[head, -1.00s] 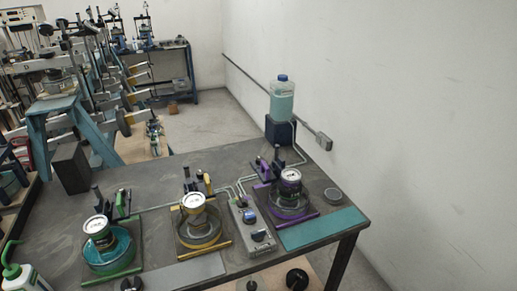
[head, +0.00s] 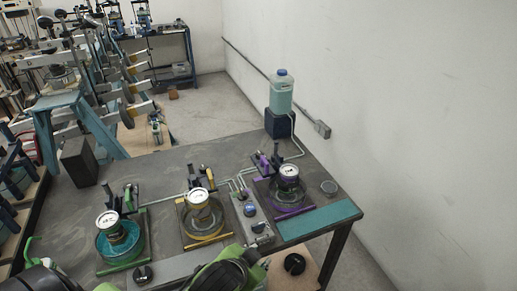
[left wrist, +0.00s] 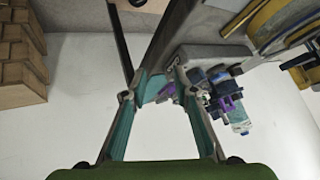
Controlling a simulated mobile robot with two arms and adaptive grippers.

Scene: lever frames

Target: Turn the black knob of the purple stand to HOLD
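The purple stand (head: 292,209) is at the right of the table, with a white dial on top. A black round knob (head: 294,264) is on the light panel below the table's front edge, nearest that stand; its setting and any HOLD mark are too small to read. My left arm reaches in along the bottom of the head view, its dark and green end just left of this knob, apart from it in the picture. In the left wrist view, my left gripper (left wrist: 165,82) is open with its teal fingers apart and nothing between them. The purple stand (left wrist: 226,92) shows beyond it.
A green stand (head: 122,262) and a yellow stand (head: 207,241) stand to the left. Another black knob (head: 143,274) is at the front left. A grey control box (head: 251,220) sits left of the purple stand. A bottle (head: 281,95) stands on a dark block behind.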

